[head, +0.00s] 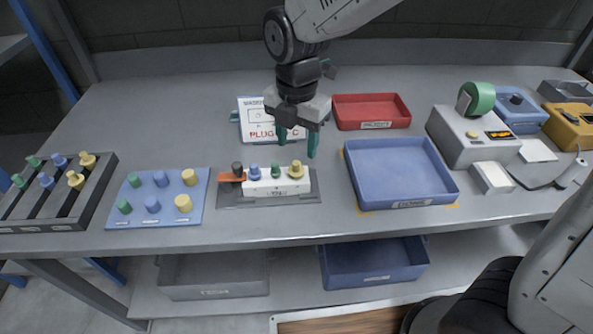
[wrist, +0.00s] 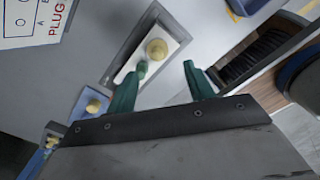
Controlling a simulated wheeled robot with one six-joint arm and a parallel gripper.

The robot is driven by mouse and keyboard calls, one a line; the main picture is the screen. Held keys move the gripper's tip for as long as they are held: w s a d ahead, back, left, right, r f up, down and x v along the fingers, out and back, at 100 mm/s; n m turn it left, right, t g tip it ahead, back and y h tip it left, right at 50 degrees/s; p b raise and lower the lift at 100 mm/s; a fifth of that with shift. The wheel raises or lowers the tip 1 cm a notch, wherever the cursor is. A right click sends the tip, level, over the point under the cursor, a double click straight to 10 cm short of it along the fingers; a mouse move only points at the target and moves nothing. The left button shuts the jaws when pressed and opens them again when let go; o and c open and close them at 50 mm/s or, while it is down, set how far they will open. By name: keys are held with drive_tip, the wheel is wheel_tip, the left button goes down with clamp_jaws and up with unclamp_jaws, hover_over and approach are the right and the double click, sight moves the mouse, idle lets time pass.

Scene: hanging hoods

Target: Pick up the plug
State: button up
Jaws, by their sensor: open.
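My gripper (head: 297,146) is open and empty, above and behind the block's right part. In the wrist view its green fingers (wrist: 164,66) are apart, with the yellow plug (wrist: 156,48) showing beyond the gap. The left finger partly covers the green plug. I cannot tell which plug is meant.
A sign (head: 253,120) reading "PLUG" lies behind, partly hidden by my gripper. A blue mat (head: 133,204) and dark rack (head: 45,221) with more plugs stand left. A blue tray (head: 400,172), red tray (head: 371,112) and grey device (head: 446,128) stand right.

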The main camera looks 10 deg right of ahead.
sight(296, 162)
drive_tip(key=f, duration=0.7)
drive_tip(key=shift+w+f, duration=0.25)
drive_tip(key=c, duration=0.9)
